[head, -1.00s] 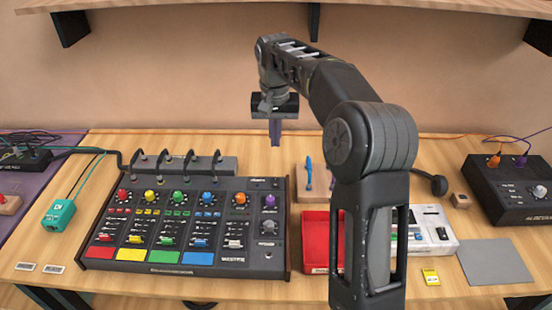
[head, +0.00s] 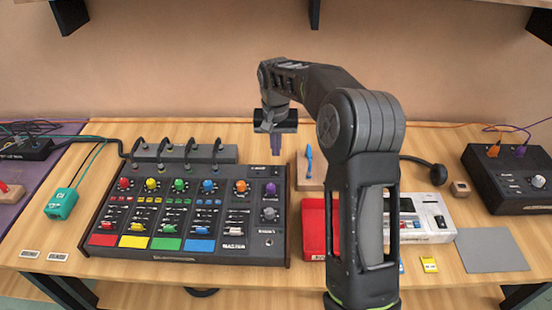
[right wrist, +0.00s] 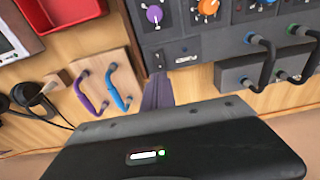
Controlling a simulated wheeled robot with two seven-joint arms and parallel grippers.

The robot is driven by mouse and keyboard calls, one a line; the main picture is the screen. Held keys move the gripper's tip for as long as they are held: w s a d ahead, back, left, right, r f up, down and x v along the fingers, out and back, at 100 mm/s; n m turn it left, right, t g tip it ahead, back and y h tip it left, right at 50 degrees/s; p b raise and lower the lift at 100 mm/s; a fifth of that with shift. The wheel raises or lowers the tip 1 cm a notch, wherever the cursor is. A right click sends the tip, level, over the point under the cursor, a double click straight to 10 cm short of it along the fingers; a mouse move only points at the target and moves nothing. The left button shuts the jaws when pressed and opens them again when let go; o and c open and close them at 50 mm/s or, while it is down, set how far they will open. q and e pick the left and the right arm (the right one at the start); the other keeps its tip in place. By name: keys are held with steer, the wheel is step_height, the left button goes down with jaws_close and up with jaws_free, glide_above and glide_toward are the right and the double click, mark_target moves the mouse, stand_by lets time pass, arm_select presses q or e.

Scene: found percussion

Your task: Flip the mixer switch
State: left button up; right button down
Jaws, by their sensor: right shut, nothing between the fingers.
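The mixer (head: 222,255) is a dark slanted panel with coloured knobs, faders and colour blocks, standing left of centre on the table. Its upper right corner, with a purple knob (right wrist: 154,14), also shows in the right wrist view. In the head view this spot is too small to make out clearly. My right gripper (head: 276,153) is shut and empty, pointing down above the mixer's back right corner. In the right wrist view its purple fingers (right wrist: 157,92) are close to the switch. My left gripper is out of view.
A wooden block with blue and purple handles (head: 309,160) and a red tray (head: 313,240) lie to the right. A white device (head: 432,215) and a grey mat (head: 490,250) are farther right.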

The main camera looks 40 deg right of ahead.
mark_target(276, 167)
steer(key=shift+w+d+f+p, duration=0.15)
steer(key=shift+f+p, duration=0.1)
steer(key=shift+f, duration=1.1)
steer(key=shift+w+d+f+p, duration=0.1)
steer(key=shift+w+f+p, duration=0.1)
steer(key=shift+f, duration=1.15)
